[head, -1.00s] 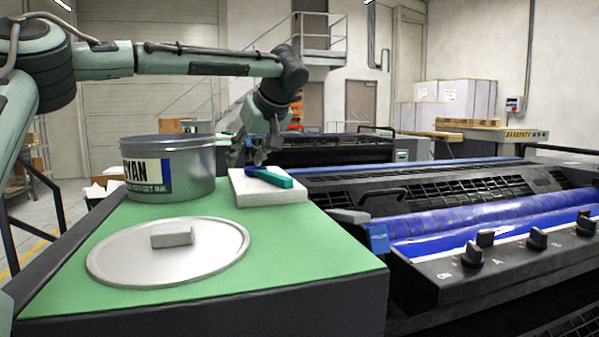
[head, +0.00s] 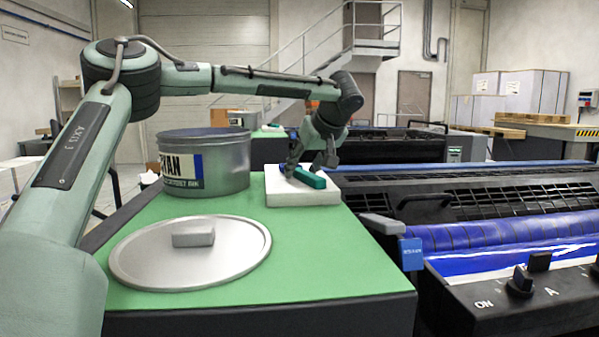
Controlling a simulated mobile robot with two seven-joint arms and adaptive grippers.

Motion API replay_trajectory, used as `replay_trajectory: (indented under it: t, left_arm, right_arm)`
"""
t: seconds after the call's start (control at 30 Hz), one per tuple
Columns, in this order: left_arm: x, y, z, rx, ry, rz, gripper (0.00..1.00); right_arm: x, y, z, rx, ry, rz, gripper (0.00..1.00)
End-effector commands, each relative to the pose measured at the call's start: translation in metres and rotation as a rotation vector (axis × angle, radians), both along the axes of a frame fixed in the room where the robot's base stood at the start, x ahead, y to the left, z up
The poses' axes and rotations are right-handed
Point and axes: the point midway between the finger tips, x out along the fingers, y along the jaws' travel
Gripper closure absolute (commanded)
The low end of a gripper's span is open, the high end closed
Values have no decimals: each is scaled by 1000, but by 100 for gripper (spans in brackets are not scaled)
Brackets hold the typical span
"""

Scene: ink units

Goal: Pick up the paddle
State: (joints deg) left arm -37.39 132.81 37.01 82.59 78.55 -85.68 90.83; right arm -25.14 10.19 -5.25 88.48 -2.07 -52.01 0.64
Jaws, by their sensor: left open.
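The paddle (head: 311,179), with a teal handle, lies on a white block-like pad (head: 300,198) at the far right of the green-topped stand. My left gripper (head: 312,168) reaches down over the pad from behind, its fingers open and close around the teal part. I cannot tell whether the fingers touch it. The rest of the paddle is hidden or hard to make out. My right gripper is not in view.
A metal ink tin (head: 203,165) labelled CYAN stands left of the pad. A round metal lid (head: 190,252) with a grey grip lies in front on the green mat (head: 335,265). The press (head: 500,225) with its blue roller is on the right.

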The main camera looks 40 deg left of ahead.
Motion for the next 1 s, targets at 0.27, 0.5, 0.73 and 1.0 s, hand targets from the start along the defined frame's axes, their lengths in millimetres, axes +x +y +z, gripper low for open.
replay_trajectory:
  t: [0.27,0.5,0.73,1.0]
  left_arm:
    - [1,1,-1,1,0,0,59]
    - [1,1,-1,1,0,0,89]
    - [1,1,-1,1,0,0,100]
    - [1,1,0,1,-2,0,100]
  right_arm:
    - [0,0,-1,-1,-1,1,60]
    - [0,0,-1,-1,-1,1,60]
    - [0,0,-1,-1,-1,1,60]
    - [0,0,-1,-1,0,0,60]
